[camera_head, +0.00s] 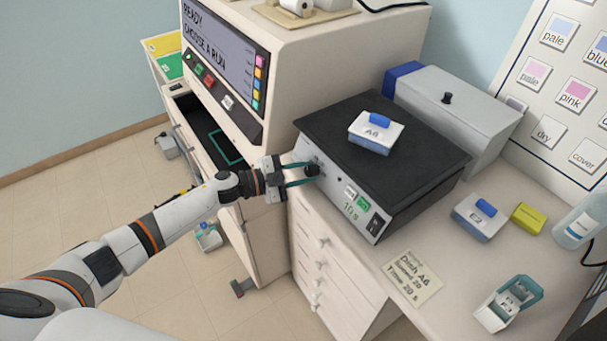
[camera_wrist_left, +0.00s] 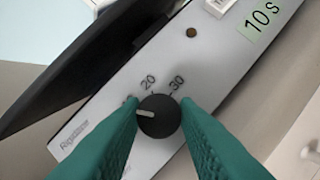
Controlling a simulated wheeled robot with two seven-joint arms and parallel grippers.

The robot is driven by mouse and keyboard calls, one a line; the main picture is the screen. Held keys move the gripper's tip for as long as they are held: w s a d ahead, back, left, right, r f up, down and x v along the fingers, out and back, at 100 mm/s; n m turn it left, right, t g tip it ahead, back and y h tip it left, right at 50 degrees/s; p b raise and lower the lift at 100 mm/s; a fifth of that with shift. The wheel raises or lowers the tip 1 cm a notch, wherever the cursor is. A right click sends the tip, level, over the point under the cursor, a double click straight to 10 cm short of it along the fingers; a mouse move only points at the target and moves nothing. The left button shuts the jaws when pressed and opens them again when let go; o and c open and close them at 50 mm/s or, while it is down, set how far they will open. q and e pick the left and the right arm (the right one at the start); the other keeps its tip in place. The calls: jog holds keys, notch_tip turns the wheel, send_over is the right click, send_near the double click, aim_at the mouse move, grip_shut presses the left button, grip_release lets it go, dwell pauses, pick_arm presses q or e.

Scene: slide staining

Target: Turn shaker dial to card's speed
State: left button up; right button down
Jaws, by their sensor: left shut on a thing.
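The shaker (camera_head: 342,190) has a black top plate and a grey front panel facing me. Its black dial (camera_wrist_left: 159,116) shows in the left wrist view between my green fingertips. The dial's pale pointer line points left, toward a mark partly hidden by the left finger; 20 and 30 are readable above. My left gripper (camera_head: 309,171) is shut on the dial. The card (camera_head: 412,279) lies on the counter in front of the shaker and reads "Dish A6", a speed line that looks like 20, and a time. A dish labelled A6 (camera_head: 376,132) sits on the shaker plate. My right gripper is not in view.
A green "10 s" display label (camera_head: 355,209) and a black switch (camera_head: 374,225) are on the panel. Right of the shaker stand a dish (camera_head: 478,218), a yellow block (camera_head: 529,218), an open small box (camera_head: 508,304) and a bottle (camera_head: 580,220). A large machine (camera_head: 290,60) stands left.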

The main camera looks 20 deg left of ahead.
pick_arm(q)
jog(key=m+g, duration=0.1)
jog(key=m, duration=0.2)
jog(key=shift+w+a, duration=0.1)
jog(key=m+g, duration=0.1)
jog(key=m, duration=0.2)
jog(key=shift+r, duration=0.15)
jog(key=m+g, duration=0.1)
jog(key=m, duration=0.2)
jog(key=m+g+y+p, duration=0.1)
jog(key=m, duration=0.1)
jog(key=shift+m+y, duration=0.3)
jog(key=shift+m, duration=0.1)
jog(key=o, duration=1)
jog(key=shift+r, duration=0.1)
